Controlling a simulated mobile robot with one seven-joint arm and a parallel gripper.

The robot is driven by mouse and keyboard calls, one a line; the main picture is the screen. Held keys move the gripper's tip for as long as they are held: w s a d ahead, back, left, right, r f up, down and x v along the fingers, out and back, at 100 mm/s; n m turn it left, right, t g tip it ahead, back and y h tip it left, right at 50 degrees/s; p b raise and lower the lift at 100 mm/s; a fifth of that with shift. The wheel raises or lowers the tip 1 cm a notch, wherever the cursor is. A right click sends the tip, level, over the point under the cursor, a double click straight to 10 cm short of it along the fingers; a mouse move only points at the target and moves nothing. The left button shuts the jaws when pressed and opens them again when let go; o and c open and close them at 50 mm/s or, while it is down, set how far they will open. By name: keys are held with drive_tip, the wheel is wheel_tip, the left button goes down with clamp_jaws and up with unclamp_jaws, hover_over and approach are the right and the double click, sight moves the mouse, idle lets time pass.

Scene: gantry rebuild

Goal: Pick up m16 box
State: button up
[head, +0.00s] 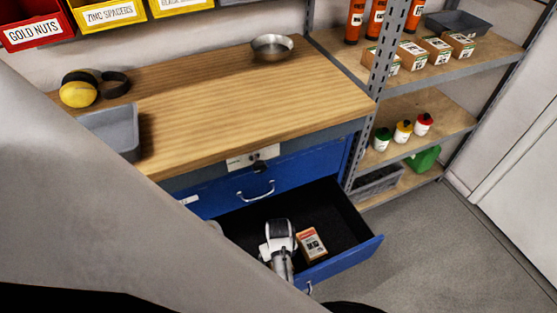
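A small cardboard box (311,244) with a red and white label lies in the open blue drawer (345,258), near its front right. Its print is too small to read, so I cannot tell if it is the m16 box. My gripper (278,240) is over the drawer, just left of this box in the picture. Its fingers are not clear, and I cannot tell whether they are open or touch anything. Several similar cardboard boxes (412,55) stand on the upper shelf at the right, also with unreadable labels.
The wooden bench (250,105) is above the drawer, with a metal bowl (272,47), yellow ear muffs (80,88) and a grey bin (112,132). A shelf post (378,85) stands right of the bench. The floor (430,250) at the right is clear.

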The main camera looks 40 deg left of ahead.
drive_tip(key=shift+f, duration=0.45)
drive_tip(key=c, duration=1.4)
drive_tip(key=shift+r, duration=0.1)
drive_tip(key=shift+r+p, duration=1.85)
drive_tip(key=shift+r, duration=8.05)
